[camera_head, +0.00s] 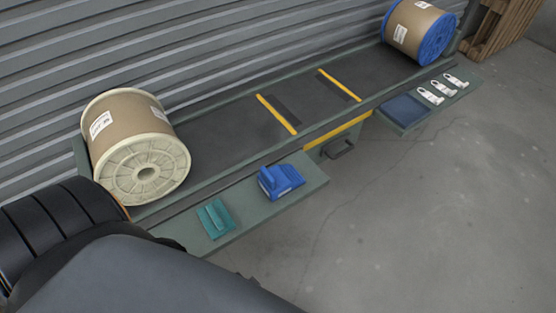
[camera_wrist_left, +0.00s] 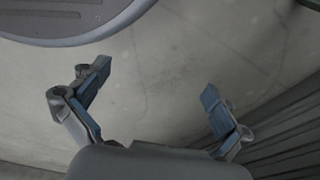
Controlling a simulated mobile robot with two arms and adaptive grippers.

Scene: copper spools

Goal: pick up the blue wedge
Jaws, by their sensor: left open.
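The blue wedge (camera_head: 279,180) sits on a green side shelf (camera_head: 305,182) at the front of the long bench, right of a teal object (camera_head: 215,218). My left gripper (camera_wrist_left: 155,93) shows only in the left wrist view. It is open and empty, its two fingers wide apart above bare concrete floor. The wedge is not in the left wrist view, so the gripper is away from it. My left gripper's fingers do not show in the head view. My right gripper is in neither view.
A cream-flanged spool (camera_head: 147,172) stands at the bench's left end, a blue-flanged spool (camera_head: 435,38) at the far right end. A second shelf (camera_head: 440,105) holds a dark blue pad (camera_head: 405,111) and three white pieces (camera_head: 443,89). A corrugated wall (camera_head: 200,45) stands behind. Floor at right is clear.

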